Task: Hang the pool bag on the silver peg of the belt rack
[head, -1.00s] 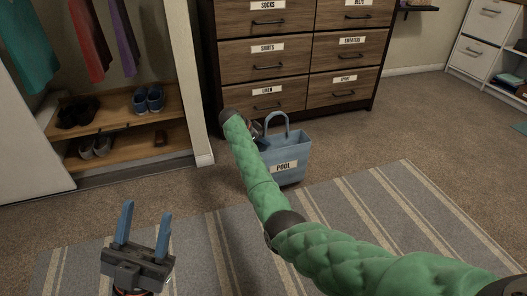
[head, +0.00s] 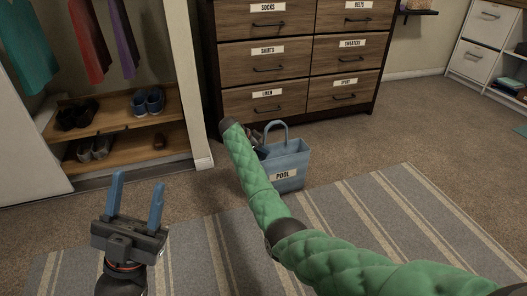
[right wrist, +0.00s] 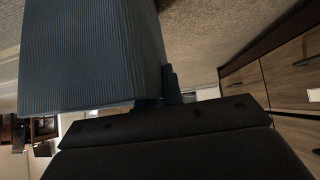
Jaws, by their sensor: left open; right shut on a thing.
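The pool bag (head: 288,160) is a blue tote with a raised handle loop and a "POOL" label. It is upright in front of the wooden dresser. My right gripper (head: 257,143) is shut on the bag's left side, mostly hidden behind my green right arm. In the right wrist view the bag (right wrist: 90,55) fills the upper left, with a dark fingertip (right wrist: 170,88) against its edge. My left gripper (head: 134,205) is open and empty, its two blue fingers pointing up over the striped rug. I cannot make out a belt rack or silver peg.
The dresser (head: 298,48) with labelled drawers stands behind the bag. An open wardrobe (head: 120,130) with shoes and hanging clothes is at the left. A striped rug (head: 370,215) covers the near floor. Carpet to the right is clear. A white cabinet (head: 490,35) stands far right.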

